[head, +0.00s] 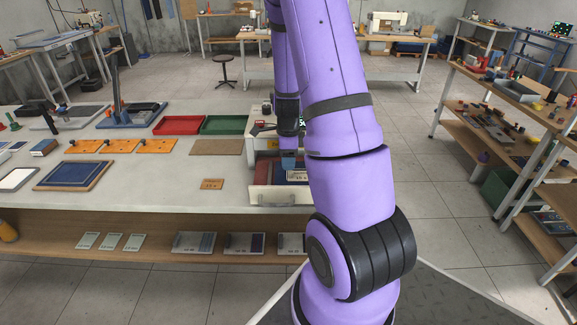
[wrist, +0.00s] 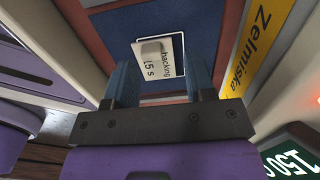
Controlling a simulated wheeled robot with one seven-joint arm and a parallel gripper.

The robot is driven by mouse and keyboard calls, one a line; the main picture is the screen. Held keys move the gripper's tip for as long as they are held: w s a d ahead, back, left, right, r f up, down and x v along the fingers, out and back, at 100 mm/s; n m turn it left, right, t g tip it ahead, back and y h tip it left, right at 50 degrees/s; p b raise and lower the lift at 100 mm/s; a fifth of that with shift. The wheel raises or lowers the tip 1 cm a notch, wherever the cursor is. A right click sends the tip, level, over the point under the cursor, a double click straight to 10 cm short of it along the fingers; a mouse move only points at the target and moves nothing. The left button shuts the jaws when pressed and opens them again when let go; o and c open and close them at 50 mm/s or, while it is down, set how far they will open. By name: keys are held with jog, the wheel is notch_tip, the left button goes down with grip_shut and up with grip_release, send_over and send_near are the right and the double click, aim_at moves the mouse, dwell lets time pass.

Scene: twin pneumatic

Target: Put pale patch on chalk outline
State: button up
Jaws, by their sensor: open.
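A yellow label (wrist: 262,38) and a lit display (wrist: 294,155) are close to the right of my gripper. Red (head: 180,125) and green (head: 223,125) trays stand at the back of the table. An orange tag (head: 212,184) lies left of the drawer, with bare tabletop around it.

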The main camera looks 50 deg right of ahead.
jog(key=a+r+n+t, duration=0.1)
jog(key=a+r+n, duration=0.3)
jog(key=r, duration=0.5)
jog(key=a+r+n+t, duration=0.1)
jog(key=a+r+n, duration=0.35)
jog(key=r, duration=0.45)
jog(key=s+a+r+n+t, duration=0.3)
jog(key=s+a+r+n, duration=1)
jog(key=s+a+n, duration=0.2)
jog(key=a+n, duration=0.2)
jog(key=n, duration=0.2)
jog(key=shift+a+r, duration=0.15)
jog(key=shift+r, duration=0.15)
